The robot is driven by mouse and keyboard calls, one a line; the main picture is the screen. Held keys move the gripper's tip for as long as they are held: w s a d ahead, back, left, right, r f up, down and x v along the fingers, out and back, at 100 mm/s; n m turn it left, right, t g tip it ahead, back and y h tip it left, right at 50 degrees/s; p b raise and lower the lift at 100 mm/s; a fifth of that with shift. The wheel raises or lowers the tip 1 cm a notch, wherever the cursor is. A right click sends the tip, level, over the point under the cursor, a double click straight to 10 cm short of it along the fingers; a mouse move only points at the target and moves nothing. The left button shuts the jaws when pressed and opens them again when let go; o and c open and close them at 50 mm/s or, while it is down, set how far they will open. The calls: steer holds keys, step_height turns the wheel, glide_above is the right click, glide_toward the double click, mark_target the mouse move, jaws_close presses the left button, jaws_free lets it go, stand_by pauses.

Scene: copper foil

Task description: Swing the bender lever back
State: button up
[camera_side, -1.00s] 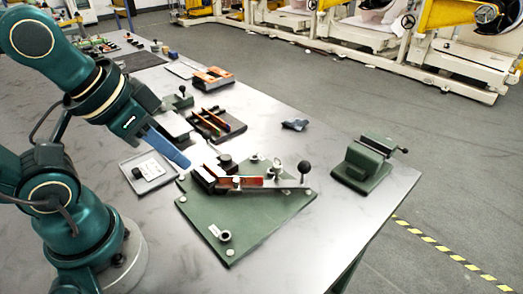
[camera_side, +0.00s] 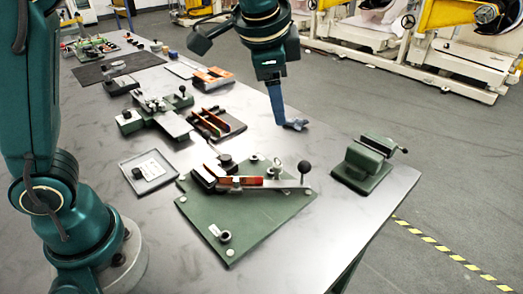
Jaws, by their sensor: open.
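The bender stands on a green base plate (camera_side: 245,222) at the front of the table. Its metal lever (camera_side: 288,184) lies across the right half of the plate and ends in an upright black ball knob (camera_side: 304,167). A copper-coloured strip (camera_side: 240,181) lies along the bender beside dark blocks (camera_side: 207,172). My gripper (camera_side: 281,122) points down with blue fingers, behind and above the bender, well apart from the lever. It is open, though the gap between the fingers is hard to make out. Its tips are close beside a small blue-grey item (camera_side: 296,124); I cannot tell whether they touch.
A green vise-like tool (camera_side: 364,164) stands right of the bender near the table edge. A grey tray (camera_side: 147,171) lies to the left. A dark rack with copper strips (camera_side: 215,123) and a green clamp fixture (camera_side: 155,113) stand behind. The table between bender and vise is clear.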

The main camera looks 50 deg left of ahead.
steer(key=m, duration=0.2)
glide_above(305, 164)
steer(key=s, duration=0.1)
step_height(305, 164, down, 6)
steer(key=f, duration=0.1)
steer(key=d+f+g, duration=0.1)
steer(key=f, duration=0.1)
steer(key=shift+s+d+y, duration=0.1)
steer(key=shift+s+y, duration=0.1)
steer(key=shift+y, duration=0.2)
steer(key=shift+x, duration=2.25)
jaws_close()
